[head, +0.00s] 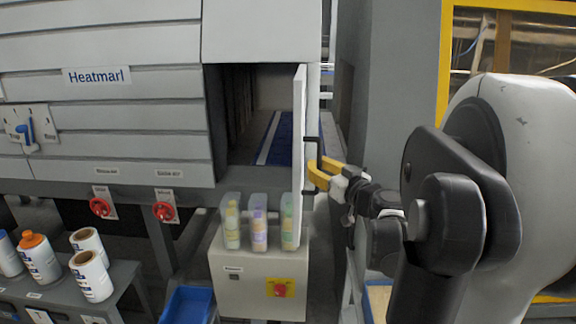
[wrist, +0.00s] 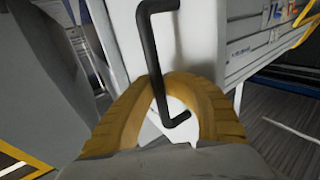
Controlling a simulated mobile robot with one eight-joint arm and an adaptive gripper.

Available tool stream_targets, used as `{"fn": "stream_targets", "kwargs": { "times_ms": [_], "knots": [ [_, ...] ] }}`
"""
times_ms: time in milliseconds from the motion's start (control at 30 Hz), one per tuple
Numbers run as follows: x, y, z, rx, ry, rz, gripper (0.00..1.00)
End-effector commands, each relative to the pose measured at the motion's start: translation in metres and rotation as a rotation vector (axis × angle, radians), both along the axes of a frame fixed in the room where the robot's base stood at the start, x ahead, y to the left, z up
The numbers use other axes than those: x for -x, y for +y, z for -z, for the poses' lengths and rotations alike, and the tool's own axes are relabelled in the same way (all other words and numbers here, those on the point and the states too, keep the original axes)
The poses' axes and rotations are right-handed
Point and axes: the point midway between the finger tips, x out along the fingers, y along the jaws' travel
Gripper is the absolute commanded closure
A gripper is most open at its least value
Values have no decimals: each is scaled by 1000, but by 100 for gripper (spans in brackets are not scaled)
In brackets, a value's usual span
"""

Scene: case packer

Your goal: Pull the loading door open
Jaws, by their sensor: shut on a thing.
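The loading door (head: 300,130) is a light panel standing open, seen nearly edge-on at the right side of the dark opening in the head view. Its white face (wrist: 196,45) fills the middle of the wrist view. A black bracket-shaped handle (head: 320,152) sticks out from the door's right-hand face; it also shows in the wrist view (wrist: 149,40). My gripper (head: 316,174) has yellow fingers and is shut on the handle, with the fingers on both sides of its bar in the wrist view (wrist: 164,88). The exact contact is partly hidden by the fingers.
The opening (head: 262,110) shows a blue strip inside. A grey control box (head: 258,280) with bottles in clear holders stands below it, close to the door's lower edge. A blue bin (head: 188,304) and a bench with bottles (head: 40,258) are at left. A grey cabinet (head: 395,80) stands right.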

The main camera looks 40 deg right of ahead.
Motion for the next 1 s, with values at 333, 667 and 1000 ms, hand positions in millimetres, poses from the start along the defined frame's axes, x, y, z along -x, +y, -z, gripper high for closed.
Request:
{"fn": "stream_targets", "kwargs": {
  "times_ms": [333, 667, 1000],
  "knots": [
    [8, -8, 2, 2, 4, -42, 100],
    [7, -8, 2, 3, 5, -42, 70],
    [8, -9, 1, 2, 2, -41, 64]
  ]
}}
